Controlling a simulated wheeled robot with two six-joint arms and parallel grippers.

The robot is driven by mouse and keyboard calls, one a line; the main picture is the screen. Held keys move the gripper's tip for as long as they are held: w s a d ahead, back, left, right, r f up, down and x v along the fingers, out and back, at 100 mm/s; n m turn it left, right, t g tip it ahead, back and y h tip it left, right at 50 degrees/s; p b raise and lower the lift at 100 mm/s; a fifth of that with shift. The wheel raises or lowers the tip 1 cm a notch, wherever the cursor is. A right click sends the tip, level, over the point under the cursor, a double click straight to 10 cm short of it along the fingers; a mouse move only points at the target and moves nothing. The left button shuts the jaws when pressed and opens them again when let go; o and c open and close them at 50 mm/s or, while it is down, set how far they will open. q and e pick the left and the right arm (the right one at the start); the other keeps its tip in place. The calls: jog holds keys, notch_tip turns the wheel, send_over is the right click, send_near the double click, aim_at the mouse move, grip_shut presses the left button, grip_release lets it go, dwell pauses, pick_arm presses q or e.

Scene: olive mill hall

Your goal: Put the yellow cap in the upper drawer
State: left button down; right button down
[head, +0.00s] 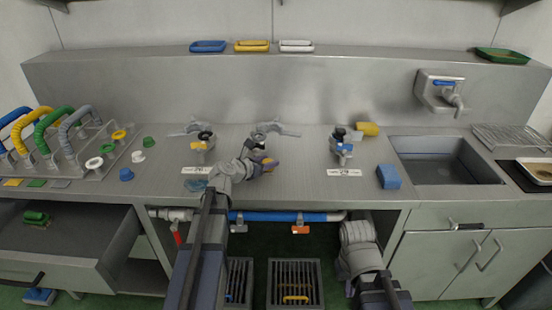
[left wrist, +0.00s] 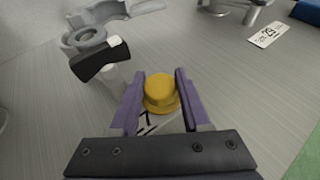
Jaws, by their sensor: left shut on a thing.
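In the head view the jaws mostly hide the cap. An open drawer (head: 55,238) is under the counter at the left, with a green object (head: 36,218) inside. My right gripper is not in view; only a grey part of that arm shows below the counter's front edge.
Loose blue (head: 126,174), white (head: 138,156) and green (head: 148,142) caps lie on the counter at the left, beside a rack of coloured hoses (head: 60,130). Valves (head: 203,145) stand near the jaws. A blue sponge (head: 389,176) lies left of the sink (head: 440,165).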

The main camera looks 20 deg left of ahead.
aim_at(269, 160)
pick_arm(q)
jog(key=shift+w+d, duration=0.2)
jog(key=shift+w, duration=0.45)
jog(key=shift+w+d, duration=0.15)
jog(key=shift+w, duration=0.6)
jog(key=shift+w+d+f, duration=0.15)
jog(key=shift+d+f, duration=0.1)
jog(key=shift+f, duration=0.05)
jog(key=shift+f+b, duration=0.1)
jog(key=shift+b, duration=0.25)
jog(key=shift+a, duration=0.25)
jog(key=shift+d, duration=0.2)
jog(key=shift+a+f, duration=0.1)
jog(key=shift+f, duration=0.1)
jog(key=c, duration=0.7)
grip_release()
jog(key=shift+r, duration=0.1)
jog(key=shift+o, duration=0.2)
pick_arm(e)
jog(key=shift+w+d+f, duration=0.2)
jog(key=shift+f, duration=0.25)
